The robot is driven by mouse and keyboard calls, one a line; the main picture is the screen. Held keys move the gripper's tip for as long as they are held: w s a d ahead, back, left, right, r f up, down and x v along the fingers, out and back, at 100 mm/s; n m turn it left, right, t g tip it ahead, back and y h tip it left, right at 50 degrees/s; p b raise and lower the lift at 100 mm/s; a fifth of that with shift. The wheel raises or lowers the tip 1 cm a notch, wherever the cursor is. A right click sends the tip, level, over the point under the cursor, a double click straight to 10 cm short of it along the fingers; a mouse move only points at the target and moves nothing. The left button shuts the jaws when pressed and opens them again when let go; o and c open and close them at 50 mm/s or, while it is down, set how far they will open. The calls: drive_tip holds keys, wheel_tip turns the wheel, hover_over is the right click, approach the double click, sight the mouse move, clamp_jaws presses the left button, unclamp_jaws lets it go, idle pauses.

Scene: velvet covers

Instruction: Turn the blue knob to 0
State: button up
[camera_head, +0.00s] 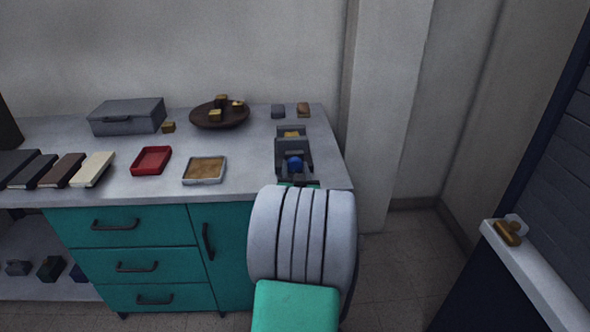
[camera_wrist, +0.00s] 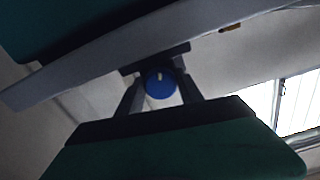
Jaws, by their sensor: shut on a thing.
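The blue knob (camera_head: 295,164) is on the front of a small dark device (camera_head: 279,152) near the right end of the counter. In the wrist view the round blue knob (camera_wrist: 159,86) shows a short white mark near its upper middle. The numbers around it are too small or hidden to read. My gripper (camera_wrist: 160,90) has one dark finger on each side of the knob and is shut on it. In the head view my pale arm covers the counter's front edge below the device, and my gripper (camera_head: 296,170) is mostly hidden.
A brown bowl with yellowish blocks (camera_head: 219,117), a tan-filled tray (camera_head: 205,171), a red tray (camera_head: 151,160) and a grey case (camera_head: 127,116) stand left on the counter (camera_head: 252,160). Two small blocks (camera_head: 290,111) lie behind the device. A wall column (camera_head: 385,120) rises at right.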

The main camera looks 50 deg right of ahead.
drive_tip(key=c, duration=0.4)
drive_tip(key=shift+c, duration=0.2)
